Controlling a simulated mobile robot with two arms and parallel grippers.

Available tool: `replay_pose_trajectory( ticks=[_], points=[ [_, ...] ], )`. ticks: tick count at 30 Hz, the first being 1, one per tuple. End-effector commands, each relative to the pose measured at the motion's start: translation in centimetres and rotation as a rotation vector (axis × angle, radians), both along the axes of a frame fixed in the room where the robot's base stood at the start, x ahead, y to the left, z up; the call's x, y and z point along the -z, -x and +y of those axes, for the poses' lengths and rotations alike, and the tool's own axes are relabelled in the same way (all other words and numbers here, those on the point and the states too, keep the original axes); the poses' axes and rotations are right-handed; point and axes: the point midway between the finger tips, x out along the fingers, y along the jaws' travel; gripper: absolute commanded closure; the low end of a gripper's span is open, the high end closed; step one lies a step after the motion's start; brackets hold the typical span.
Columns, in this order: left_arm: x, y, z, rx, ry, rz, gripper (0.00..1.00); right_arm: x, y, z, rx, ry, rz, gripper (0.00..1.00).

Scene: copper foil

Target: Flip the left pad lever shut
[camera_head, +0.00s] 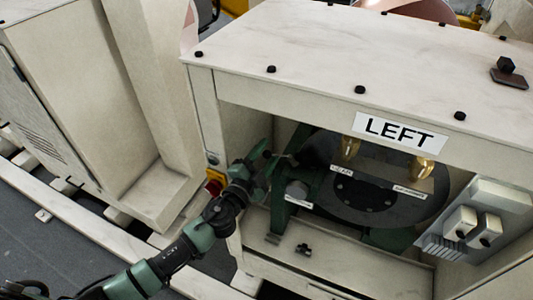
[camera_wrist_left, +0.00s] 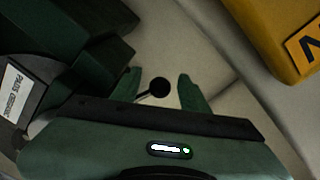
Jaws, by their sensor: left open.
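The lever shows in the left wrist view as a black ball knob (camera_wrist_left: 159,87) on a thin dark rod. My left gripper (camera_wrist_left: 158,90) is open, and the knob appears between its two green fingertips. I cannot tell whether either finger touches it. In the head view my left gripper (camera_head: 264,168) reaches into the opening of the pale cabinet under the "LEFT" sign (camera_head: 400,132), beside the green bracket (camera_head: 316,178). The lever is hard to make out there, at the gripper's tip. My right gripper is not in view.
A large dark disc (camera_head: 400,205) with brass fittings (camera_head: 423,169) fills the opening right of the bracket. A grey switch box (camera_head: 500,196) is on the right wall. In the left wrist view, a yellow box (camera_wrist_left: 270,35) is at upper right and green blocks (camera_wrist_left: 85,30) at upper left.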

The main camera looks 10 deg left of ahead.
Motion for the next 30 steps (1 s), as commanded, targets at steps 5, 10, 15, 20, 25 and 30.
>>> replay_pose_trajectory(
  ticks=[5,10,15,20,25,30],
  points=[
    [0.01,0.03,0.02,0.0,0.0,0.0,0.94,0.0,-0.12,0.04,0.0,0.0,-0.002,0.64],
    [-0.01,0.03,0.04,0.0,0.001,0.0,1.0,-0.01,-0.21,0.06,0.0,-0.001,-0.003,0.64],
    [-0.03,0.03,0.04,-0.001,0.002,0.0,1.0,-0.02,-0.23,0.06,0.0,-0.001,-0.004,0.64],
    [-0.04,0.03,0.05,-0.001,0.003,0.0,1.0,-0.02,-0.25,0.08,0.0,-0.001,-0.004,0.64],
    [-0.05,0.02,0.04,-0.001,0.004,0.001,1.0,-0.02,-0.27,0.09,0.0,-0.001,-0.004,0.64],
    [-0.06,0.02,0.05,-0.001,0.004,0.0,1.0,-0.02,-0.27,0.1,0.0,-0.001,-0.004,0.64]
  ],
)
